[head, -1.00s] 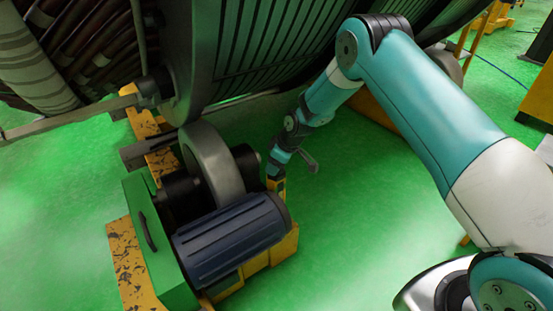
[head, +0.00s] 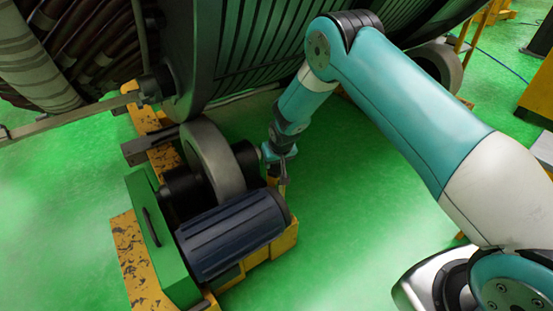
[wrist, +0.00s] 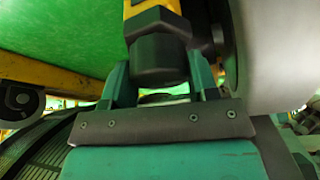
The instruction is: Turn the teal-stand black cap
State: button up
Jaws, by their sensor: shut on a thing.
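The black cap (wrist: 158,58) is a faceted, nut-like piece at the top middle of the wrist view, below a yellow part with black markings (wrist: 146,7). My gripper (wrist: 160,75) has one teal finger on each side of the cap and is shut on it. In the head view my gripper (head: 280,155) is beside the grey roller wheel, just above the yellow base. The cap cannot be made out clearly there. No teal stand is clear apart from my own teal arm.
The grey roller wheel (head: 213,160) stands close left of my gripper, with a dark blue motor (head: 233,235) in front. The large ribbed dark drum (head: 265,50) rises behind. Green floor (head: 345,215) is free to the right.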

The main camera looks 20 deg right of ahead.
jog(key=shift+w+r+m, duration=0.1)
jog(key=shift+m, duration=0.4)
jog(key=o, duration=0.9)
jog(key=shift+o, duration=0.2)
jog(key=p+v, duration=0.3)
jog(key=v, duration=1.4)
jog(key=shift+a+r+p, duration=0.2)
jog(key=shift+a+p, duration=0.05)
jog(key=shift+p, duration=0.1)
